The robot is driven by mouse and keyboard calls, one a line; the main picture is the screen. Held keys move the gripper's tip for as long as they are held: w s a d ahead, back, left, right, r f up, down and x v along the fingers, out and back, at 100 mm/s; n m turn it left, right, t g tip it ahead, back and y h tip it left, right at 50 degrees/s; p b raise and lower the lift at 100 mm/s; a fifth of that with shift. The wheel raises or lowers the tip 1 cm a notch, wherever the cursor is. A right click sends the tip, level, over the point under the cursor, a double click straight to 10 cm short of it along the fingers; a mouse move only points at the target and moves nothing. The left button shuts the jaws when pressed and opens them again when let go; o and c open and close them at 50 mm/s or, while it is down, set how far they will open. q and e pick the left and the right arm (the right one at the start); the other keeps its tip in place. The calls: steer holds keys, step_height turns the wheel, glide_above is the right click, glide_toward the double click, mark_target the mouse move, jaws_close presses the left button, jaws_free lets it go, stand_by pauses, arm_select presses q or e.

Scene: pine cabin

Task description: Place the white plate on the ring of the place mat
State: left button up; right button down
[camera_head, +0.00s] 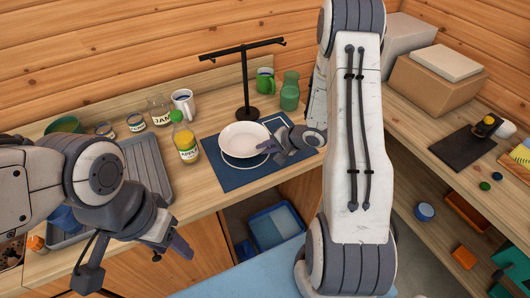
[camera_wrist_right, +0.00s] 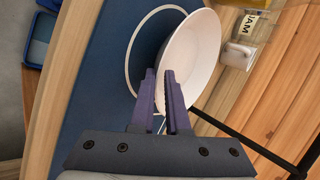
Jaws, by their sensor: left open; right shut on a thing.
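The white plate (camera_head: 243,138) is over the blue place mat (camera_head: 228,178), mostly inside the mat's thin white ring (camera_head: 238,164). The ring shows past the plate's near edge. My right gripper (camera_head: 266,147) is shut on the plate's right rim. In the right wrist view, the gripper's fingers (camera_wrist_right: 167,95) pinch the rim of the plate (camera_wrist_right: 195,55), and the ring (camera_wrist_right: 130,60) curves out beside it. My left gripper (camera_head: 138,262) is open and empty, in front of the counter at the left.
A juice bottle (camera_head: 185,141) stands just left of the mat. A black stand (camera_head: 245,90) rises behind it, with a green mug (camera_head: 265,82) and green carafe (camera_head: 289,95) to its right. A white mug (camera_head: 183,103), jars and a grey tray (camera_head: 146,165) are left.

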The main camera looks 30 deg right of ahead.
step_height(320, 180, down, 2)
steer(key=shift+f, duration=0.1)
steer(key=c, duration=1.2)
jaws_free()
steer(key=shift+f, duration=0.1)
